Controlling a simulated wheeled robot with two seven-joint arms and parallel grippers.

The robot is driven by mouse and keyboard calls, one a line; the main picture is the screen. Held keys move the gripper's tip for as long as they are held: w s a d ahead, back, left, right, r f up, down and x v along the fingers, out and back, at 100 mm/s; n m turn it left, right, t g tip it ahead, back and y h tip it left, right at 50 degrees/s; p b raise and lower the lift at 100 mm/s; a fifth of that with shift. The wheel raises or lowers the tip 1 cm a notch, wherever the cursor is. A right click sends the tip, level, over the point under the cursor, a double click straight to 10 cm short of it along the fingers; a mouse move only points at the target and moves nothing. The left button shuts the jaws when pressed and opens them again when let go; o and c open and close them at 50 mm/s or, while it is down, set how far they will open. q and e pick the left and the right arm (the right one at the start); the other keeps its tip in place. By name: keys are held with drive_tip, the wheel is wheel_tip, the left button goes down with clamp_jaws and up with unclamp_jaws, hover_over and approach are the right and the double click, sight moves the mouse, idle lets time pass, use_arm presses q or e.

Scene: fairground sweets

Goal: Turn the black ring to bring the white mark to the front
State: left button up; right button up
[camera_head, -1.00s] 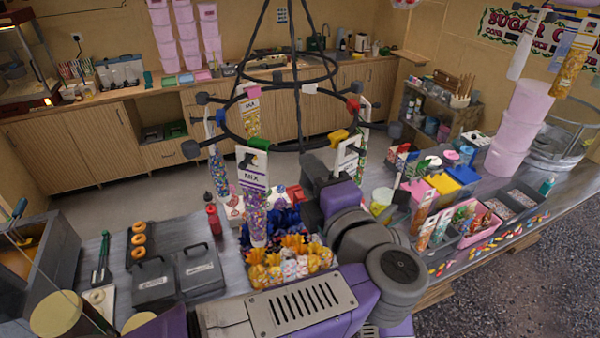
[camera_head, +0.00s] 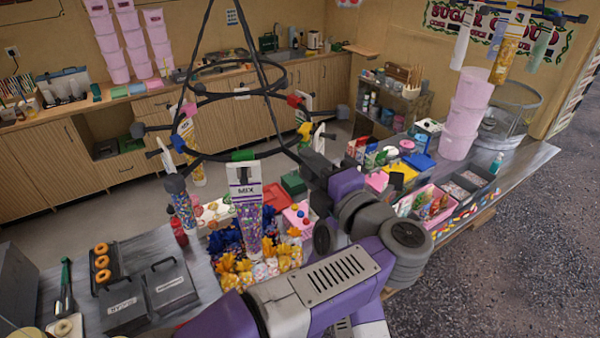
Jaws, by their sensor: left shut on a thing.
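The black ring (camera_head: 208,156) hangs level from black rods, with coloured marks and knobbed pegs around it. Its white mark (camera_head: 241,91) is at the back. The green mark (camera_head: 243,155) is at the front, the blue mark (camera_head: 180,143) at the left, the yellow mark (camera_head: 304,131) at the right and the red mark (camera_head: 295,100) at the back right. Bags of sweets, such as the MIX bag (camera_head: 247,210), hang from it. My left gripper (camera_head: 314,162) is shut at the ring's front right; its fingertips and exact hold are mostly hidden. My right gripper is not in view.
Sweet trays (camera_head: 462,190) and stacked pink tubs (camera_head: 465,115) stand on the right counter. A smaller black ring (camera_head: 240,94) hangs above.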

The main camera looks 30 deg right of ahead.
use_arm(q)
drive_tip(key=w+d, duration=0.3)
drive_tip(key=d, duration=0.5)
idle(0.4)
drive_tip(key=o, duration=0.7)
drive_tip(key=shift+o, duration=0.2)
drive_tip(key=shift+s, duration=0.1)
drive_tip(key=s+b, duration=0.2)
drive_tip(key=s, duration=0.7)
drive_tip(key=shift+s, duration=0.4)
